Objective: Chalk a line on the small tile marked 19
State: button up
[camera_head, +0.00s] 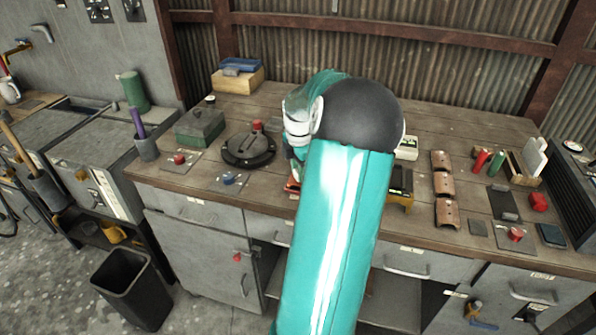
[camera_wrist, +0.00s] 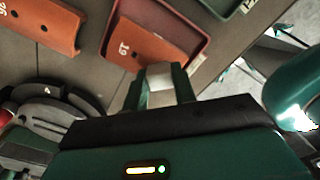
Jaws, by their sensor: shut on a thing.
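The small tile marked 19 (camera_wrist: 146,42) is orange-brown and lies in a shallow red tray (camera_wrist: 196,40) in the wrist view. My gripper (camera_wrist: 160,86) is shut on a short pale block (camera_wrist: 160,75), which may be the chalk. The block's end is close to the tile's lower edge in the picture; I cannot tell whether they touch.
In the wrist view, another numbered tile (camera_wrist: 45,22) lies at upper left, a green tray (camera_wrist: 232,5) at the top and a black round device (camera_wrist: 45,105) at left. On the workbench (camera_head: 330,90), several curved brown tiles (camera_head: 444,185) stand right of my arm.

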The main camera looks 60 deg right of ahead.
jog(key=shift+s+a+f, duration=0.1)
jog(key=shift+a+f, duration=0.05)
jog(key=shift+s+a, duration=0.1)
jog(key=shift+a, duration=0.6)
jog(key=shift+d+r, duration=0.1)
jog(key=shift+r, duration=3.5)
